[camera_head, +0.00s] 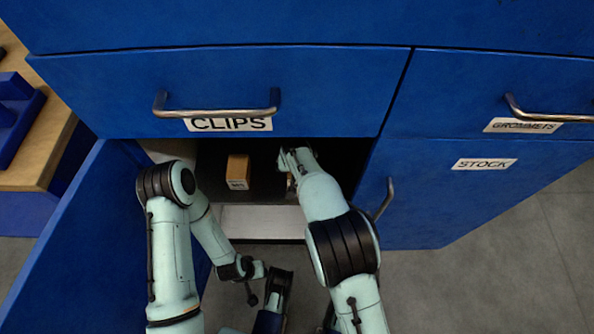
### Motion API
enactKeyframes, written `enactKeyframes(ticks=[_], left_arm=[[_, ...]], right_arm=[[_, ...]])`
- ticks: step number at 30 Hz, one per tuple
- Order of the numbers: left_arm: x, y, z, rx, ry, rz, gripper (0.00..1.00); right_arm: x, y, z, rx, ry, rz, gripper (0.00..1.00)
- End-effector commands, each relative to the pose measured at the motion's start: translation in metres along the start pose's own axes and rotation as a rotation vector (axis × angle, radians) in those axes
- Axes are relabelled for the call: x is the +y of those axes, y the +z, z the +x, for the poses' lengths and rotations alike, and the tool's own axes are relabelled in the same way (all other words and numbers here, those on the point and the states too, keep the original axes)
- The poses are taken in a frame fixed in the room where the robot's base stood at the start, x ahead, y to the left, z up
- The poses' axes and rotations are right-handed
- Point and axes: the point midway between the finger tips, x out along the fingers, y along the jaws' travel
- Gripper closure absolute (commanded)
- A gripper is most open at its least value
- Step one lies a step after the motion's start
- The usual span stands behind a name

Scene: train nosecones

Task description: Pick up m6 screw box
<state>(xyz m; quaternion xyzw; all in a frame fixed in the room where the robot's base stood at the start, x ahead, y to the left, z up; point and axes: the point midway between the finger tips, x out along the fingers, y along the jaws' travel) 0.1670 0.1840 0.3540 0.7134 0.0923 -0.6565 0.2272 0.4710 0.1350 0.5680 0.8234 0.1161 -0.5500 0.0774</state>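A small brown box (238,168) with a pale label on its front stands inside the open compartment of the blue cabinet. The label is too small to read surely, but it may say M6. My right arm reaches into the compartment, with its wrist end (295,160) to the right of the box and apart from it. The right fingers are mostly hidden by the arm and the dark interior. My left arm is bent in front of the opening, with its hand end (252,284) low, outside and below the box. Its fingers are too small and dark to read.
A blue door (95,245) stands open on the left. The CLIPS drawer (225,90) with a metal handle closes the opening above. On the right are a GROMMETS drawer (460,95) and a STOCK door (450,195), both shut. A wooden-topped bench (45,140) stands at the left.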

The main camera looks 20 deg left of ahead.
Motion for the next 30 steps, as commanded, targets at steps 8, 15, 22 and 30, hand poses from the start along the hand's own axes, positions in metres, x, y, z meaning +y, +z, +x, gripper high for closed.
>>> enactKeyframes(ticks=[8, 15, 22, 30], left_arm=[[0.0002, -0.0004, 0.0, 0.001, 0.001, 0.0, 0.57], [0.0003, -0.0005, 0.0, 0.001, 0.001, 0.0, 0.57], [0.0003, -0.0005, 0.0, 0.001, 0.001, 0.0, 0.57], [0.0003, -0.0004, 0.0, 0.001, 0.001, 0.0, 0.57]], right_arm=[[0.0002, 0.0015, 0.0033, 0.0, 0.0, 0.0, 0.06], [0.0002, 0.002, 0.0046, 0.0, 0.0, 0.0, 0.06], [0.0001, 0.002, 0.0046, 0.0, 0.0, 0.0, 0.39], [-0.0002, 0.0009, 0.0036, 0.003, -0.001, 0.0, 0.8]])
